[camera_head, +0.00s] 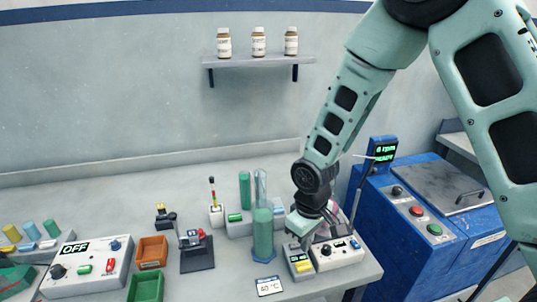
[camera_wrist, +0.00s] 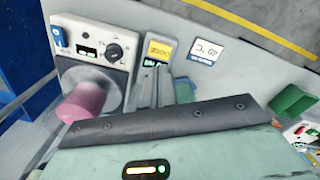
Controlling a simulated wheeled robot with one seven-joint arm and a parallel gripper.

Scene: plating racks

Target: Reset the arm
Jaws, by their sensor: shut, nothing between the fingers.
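My arm is stretched down from the top right of the head view. My gripper (camera_head: 299,240) is low over the right end of the bench, just above a small device with a yellow display (camera_head: 301,266). In the wrist view my gripper's grey fingers (camera_wrist: 154,84) are together with nothing between them. They point at the yellow-display device (camera_wrist: 160,50); whether they touch it I cannot tell. A white box with a knob (camera_wrist: 100,50) lies to their left, with a pink cylinder (camera_wrist: 82,103) on its round plate. My gripper partly hides that cylinder in the head view.
A tall cylinder of green liquid (camera_head: 263,232) stands close left of my gripper. A thin stand rod (camera_head: 357,190) is close right, before the blue cabinet (camera_head: 408,235). A 40 °C card (camera_head: 269,286) lies in front. The wall shelf (camera_head: 258,61) holds three bottles.

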